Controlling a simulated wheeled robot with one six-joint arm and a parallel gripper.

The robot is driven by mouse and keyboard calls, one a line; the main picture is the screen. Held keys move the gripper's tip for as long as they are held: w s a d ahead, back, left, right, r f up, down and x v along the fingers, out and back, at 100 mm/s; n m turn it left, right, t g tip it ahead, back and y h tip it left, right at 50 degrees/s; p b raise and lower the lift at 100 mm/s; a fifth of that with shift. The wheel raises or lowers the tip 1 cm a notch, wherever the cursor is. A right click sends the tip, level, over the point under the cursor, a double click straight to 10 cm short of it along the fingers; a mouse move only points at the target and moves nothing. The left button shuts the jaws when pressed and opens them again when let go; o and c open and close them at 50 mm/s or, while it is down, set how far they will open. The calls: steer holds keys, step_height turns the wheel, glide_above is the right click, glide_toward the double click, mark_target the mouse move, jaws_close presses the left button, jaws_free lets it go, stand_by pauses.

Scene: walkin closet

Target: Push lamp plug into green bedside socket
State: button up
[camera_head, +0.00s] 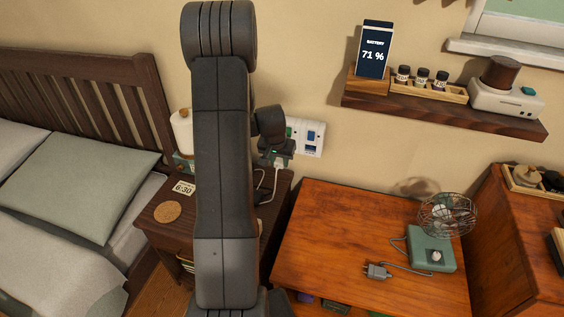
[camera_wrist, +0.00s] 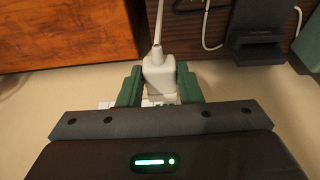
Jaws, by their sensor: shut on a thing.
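A white lamp plug (camera_wrist: 159,73) with a white cord (camera_wrist: 157,30) is held between the green fingers of my gripper (camera_wrist: 160,86) in the wrist view. In the head view my gripper (camera_head: 277,158) is at the wall beside the socket plate (camera_head: 318,146), with the cord hanging below it. A green socket (camera_head: 290,131) shows only partly past my wrist, left of a blue socket (camera_head: 312,135). The plug's front end is hidden, so I cannot tell whether it is in the socket or just in front of it.
A dark nightstand (camera_head: 158,212) stands below, beside the bed. An orange-brown desk (camera_head: 330,240) holds a green fan (camera_head: 432,250) and a loose grey plug (camera_head: 377,271). A wall shelf (camera_head: 440,112) with a display, jars and a device is at upper right.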

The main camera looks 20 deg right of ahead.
steer(key=shift+w+d+r+p, duration=0.15)
steer(key=shift+w+d+p, duration=0.75)
steer(key=shift+w, duration=0.25)
steer(key=shift+w+d+p, duration=0.35)
steer(key=shift+w+d, duration=0.1)
steer(key=shift+w, duration=0.2)
steer(key=shift+b, duration=0.85)
stand_by(0.4)
steer(key=shift+w+d, duration=0.9)
steer(key=shift+w, duration=0.25)
stand_by(2.6)
steer(key=o, duration=1.1)
steer(key=shift+o, duration=0.2)
steer(key=b+v, duration=0.1)
steer(key=v, duration=1.2)
steer(key=shift+r, duration=0.3)
